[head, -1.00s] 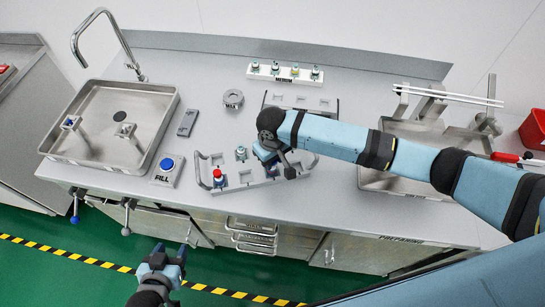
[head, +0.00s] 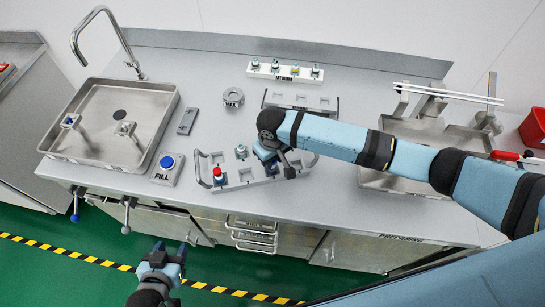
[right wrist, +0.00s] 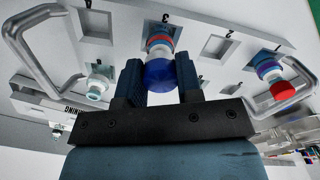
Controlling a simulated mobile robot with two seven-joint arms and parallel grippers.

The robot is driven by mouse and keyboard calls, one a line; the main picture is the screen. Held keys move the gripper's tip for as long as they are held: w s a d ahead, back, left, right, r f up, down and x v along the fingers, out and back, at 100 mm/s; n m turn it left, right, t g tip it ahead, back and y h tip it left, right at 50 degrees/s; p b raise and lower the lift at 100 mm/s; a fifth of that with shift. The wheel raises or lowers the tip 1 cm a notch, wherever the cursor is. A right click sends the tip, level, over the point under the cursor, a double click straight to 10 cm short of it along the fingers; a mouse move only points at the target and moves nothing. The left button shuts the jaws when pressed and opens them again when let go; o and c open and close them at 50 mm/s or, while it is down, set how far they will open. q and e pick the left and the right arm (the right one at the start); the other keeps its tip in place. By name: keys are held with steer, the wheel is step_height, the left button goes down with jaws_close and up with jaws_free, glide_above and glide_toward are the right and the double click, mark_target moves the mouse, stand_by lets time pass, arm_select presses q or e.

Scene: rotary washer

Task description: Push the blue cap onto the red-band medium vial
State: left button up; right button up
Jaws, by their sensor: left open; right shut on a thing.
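In the right wrist view, the blue cap (right wrist: 165,73) is between the fingers of my right gripper (right wrist: 162,82), which is shut on it. The red-band vial (right wrist: 160,42) stands in the rack slot marked 3, directly beyond the cap and in line with it. The cap hides much of the vial, and I cannot tell how far the cap is seated. In the head view, my right gripper (head: 275,165) is over the rack (head: 232,183) and hides the cap and vial. My left gripper (head: 163,258) is open and empty, in front of the counter above the green floor.
A red-topped vial (head: 218,174) and a teal-topped vial (head: 241,152) stand in the same rack. The rack has raised handles at its ends. Behind are a grey round piece (head: 232,97) and the MEDIUM rack (head: 262,71). The FILL button (head: 167,162) and sink are left.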

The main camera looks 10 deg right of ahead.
steer(key=shift+f, duration=0.2)
steer(key=o, duration=0.9)
steer(key=shift+o, duration=0.2)
steer(key=shift+r, duration=0.15)
step_height(320, 180, up, 14)
steer(key=b, duration=0.1)
steer(key=shift+b, duration=0.3)
steer(key=shift+f, duration=0.2)
